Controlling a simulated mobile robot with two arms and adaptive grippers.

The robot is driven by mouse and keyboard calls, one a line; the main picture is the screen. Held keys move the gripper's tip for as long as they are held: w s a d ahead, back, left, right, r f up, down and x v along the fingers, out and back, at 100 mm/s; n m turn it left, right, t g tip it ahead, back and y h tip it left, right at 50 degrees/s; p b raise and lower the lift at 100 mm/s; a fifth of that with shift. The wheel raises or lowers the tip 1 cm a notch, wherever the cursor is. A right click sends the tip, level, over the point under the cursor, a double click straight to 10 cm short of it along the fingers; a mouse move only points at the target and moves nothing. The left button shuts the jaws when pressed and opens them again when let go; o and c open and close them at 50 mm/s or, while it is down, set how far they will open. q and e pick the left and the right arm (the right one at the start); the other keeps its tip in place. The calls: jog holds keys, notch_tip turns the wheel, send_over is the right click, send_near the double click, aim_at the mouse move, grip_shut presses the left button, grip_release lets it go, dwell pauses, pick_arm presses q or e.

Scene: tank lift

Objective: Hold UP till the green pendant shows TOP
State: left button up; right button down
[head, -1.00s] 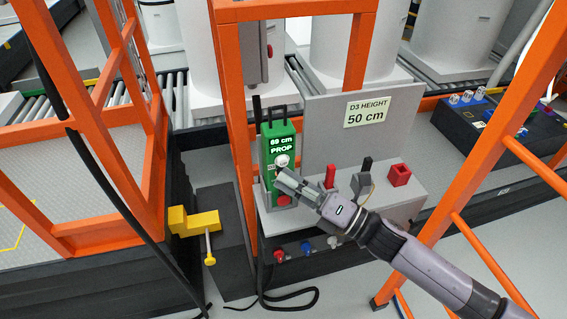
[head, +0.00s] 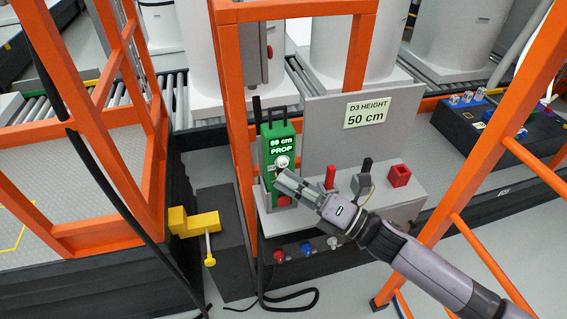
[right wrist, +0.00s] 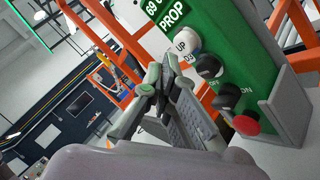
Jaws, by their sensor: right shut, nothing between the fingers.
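The green pendant (head: 269,150) stands upright in a grey holder on the grey bench. Its screen reads PROP, with a number that looks like 69 cm in the right wrist view (right wrist: 172,14). The white UP button (right wrist: 187,41) is near the top of the button column, with black buttons and a red button (right wrist: 245,125) below. My right gripper (head: 279,177) is shut and empty in front of the pendant. In the right wrist view its fingertips (right wrist: 166,66) are close to the UP button, just below it; I cannot tell whether they touch. My left gripper is out of view.
A sign (head: 367,112) reads D3 HEIGHT 50 cm. A red lever (head: 330,177), a black-handled lever (head: 364,172) and a red box (head: 399,176) are on the bench beside my arm. Orange posts (head: 237,130) frame the bench. A black cable (head: 290,297) loops on the floor.

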jog(key=shift+w, duration=0.1)
jog(key=shift+w+a, duration=0.15)
jog(key=shift+w, duration=0.2)
jog(key=shift+w+a+b, duration=0.15)
jog(key=shift+w+b, duration=0.25)
jog(key=shift+w, duration=0.1)
dwell(2.1)
jog(key=shift+s, duration=0.15)
jog(key=shift+s+d, duration=0.3)
jog(key=shift+s, duration=0.45)
jog(key=shift+s, duration=0.1)
jog(key=shift+s+d+p, duration=0.15)
jog(key=shift+s+d, duration=0.1)
jog(key=shift+s, duration=0.5)
jog(key=shift+s+d+p, duration=0.15)
jog(key=shift+s+d, duration=0.15)
jog(key=shift+s, duration=0.5)
jog(key=shift+s+d+p, duration=0.15)
jog(key=shift+s+d, duration=0.1)
jog(key=shift+s, duration=0.5)
jog(key=shift+w, duration=0.1)
